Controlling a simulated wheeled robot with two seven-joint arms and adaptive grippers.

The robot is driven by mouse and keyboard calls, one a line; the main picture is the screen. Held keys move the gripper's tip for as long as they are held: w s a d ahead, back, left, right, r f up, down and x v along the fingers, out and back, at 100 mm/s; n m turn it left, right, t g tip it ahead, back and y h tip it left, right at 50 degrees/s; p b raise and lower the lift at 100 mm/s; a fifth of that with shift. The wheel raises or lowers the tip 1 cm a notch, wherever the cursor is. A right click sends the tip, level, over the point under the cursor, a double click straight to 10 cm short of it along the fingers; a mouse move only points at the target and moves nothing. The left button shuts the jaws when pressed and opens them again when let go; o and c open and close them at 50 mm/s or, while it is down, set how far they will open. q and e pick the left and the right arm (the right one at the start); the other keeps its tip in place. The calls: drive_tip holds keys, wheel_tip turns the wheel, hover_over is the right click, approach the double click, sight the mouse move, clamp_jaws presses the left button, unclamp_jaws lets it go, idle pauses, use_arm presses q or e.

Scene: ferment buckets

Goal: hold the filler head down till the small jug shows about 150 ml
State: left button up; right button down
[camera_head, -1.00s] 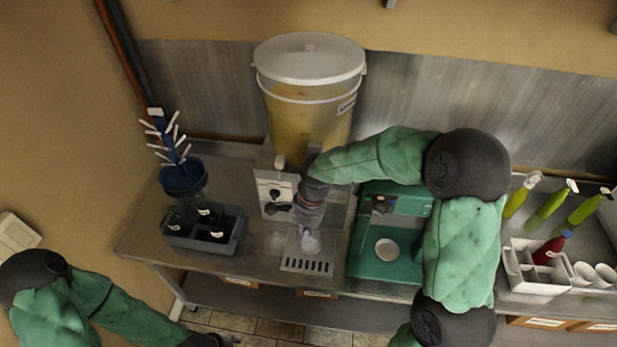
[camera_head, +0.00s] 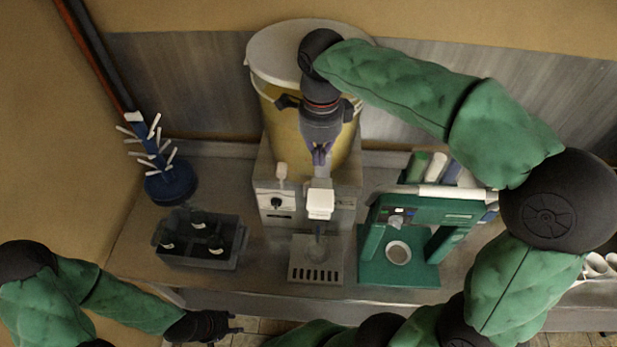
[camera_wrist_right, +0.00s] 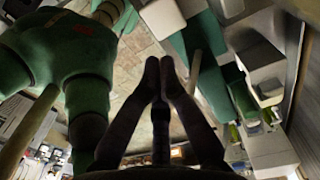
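The white filler head (camera_head: 320,204) is at the front of the filling machine, below the yellow-filled bucket (camera_head: 290,115). A small, clear jug (camera_head: 317,249) appears to stand under it on the slotted drip tray (camera_head: 316,278); its outline is faint and its level cannot be read. My right gripper (camera_head: 320,155) points down just above the filler head; contact cannot be told. In the right wrist view its fingertips (camera_wrist_right: 160,63) are together with nothing visible between them. My left gripper (camera_head: 236,324) is low at the left, in front of the bench, too small to judge.
A green machine (camera_head: 388,270) with a round plate stands right of the drip tray. A grey crate (camera_head: 190,260) with dark bottles and a blue drying rack (camera_head: 170,183) stand at the left. Bare bench (camera_head: 130,240) shows at the left edge.

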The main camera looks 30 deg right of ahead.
drive_tip(key=s, duration=0.1)
use_arm(q)
drive_tip(key=shift+s+r+p, duration=0.4)
drive_tip(key=shift+r+p, duration=0.1)
drive_tip(key=shift+r, duration=0.1)
use_arm(e)
hover_over(319, 216)
drive_tip(key=w, duration=0.2)
drive_tip(key=f, duration=1.3)
drive_tip(key=shift+s+d+f, duration=0.15)
drive_tip(key=shift+d+f, duration=0.2)
drive_tip(key=shift+f, duration=0.05)
use_arm(q)
drive_tip(key=shift+f, duration=0.1)
use_arm(e)
drive_tip(key=shift+f, duration=0.1)
wheel_tip(319, 216, down, 9)
drive_tip(key=b, duration=0.7)
drive_tip(key=shift+s+f, duration=0.1)
use_arm(q)
wheel_tip(319, 216, down, 7)
use_arm(e)
drive_tip(key=shift+a, duration=0.1)
drive_tip(key=shift+s+f, duration=0.15)
idle(0.7)
